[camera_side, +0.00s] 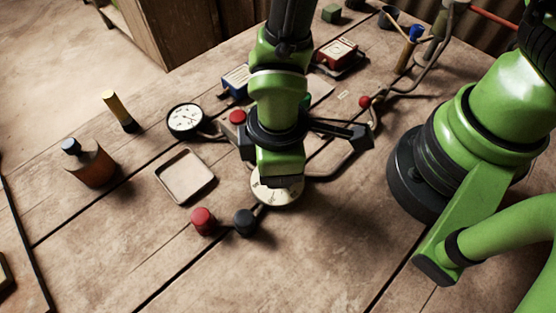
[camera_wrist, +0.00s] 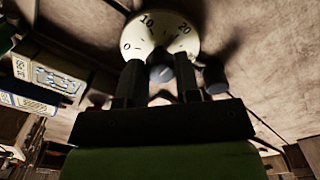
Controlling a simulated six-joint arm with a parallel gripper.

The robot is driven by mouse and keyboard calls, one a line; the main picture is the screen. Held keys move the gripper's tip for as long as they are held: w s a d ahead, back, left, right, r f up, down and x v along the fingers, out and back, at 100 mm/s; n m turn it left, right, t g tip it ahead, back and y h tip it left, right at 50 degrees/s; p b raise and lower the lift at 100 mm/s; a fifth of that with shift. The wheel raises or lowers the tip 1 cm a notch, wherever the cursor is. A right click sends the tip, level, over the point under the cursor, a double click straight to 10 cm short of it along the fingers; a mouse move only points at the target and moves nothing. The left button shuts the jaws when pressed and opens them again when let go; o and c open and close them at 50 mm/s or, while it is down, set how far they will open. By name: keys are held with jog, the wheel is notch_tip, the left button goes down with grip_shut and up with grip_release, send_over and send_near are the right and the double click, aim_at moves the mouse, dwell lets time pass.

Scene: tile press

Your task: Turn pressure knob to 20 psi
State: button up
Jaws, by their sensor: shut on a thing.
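The pressure knob's pale round dial (camera_wrist: 160,28) is at the top of the wrist view, with the marks 0, 10 and 20 readable. My gripper is shut on this knob. Which mark the knob points to cannot be told. In the side view my gripper (camera_side: 278,182) is straight above the dial (camera_side: 284,195) and hides the knob and most of the dial's far half.
A round gauge (camera_side: 186,119) with a white face lies left of my gripper. A shallow square tray (camera_side: 185,176) is below it. A red knob (camera_side: 203,221) and a dark knob (camera_side: 245,222) stand just in front of the dial. The front table is clear.

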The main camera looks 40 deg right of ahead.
jog(key=shift+m, duration=0.6)
jog(key=o, duration=0.9)
notch_tip(320, 180, up, 10)
dwell(0.3)
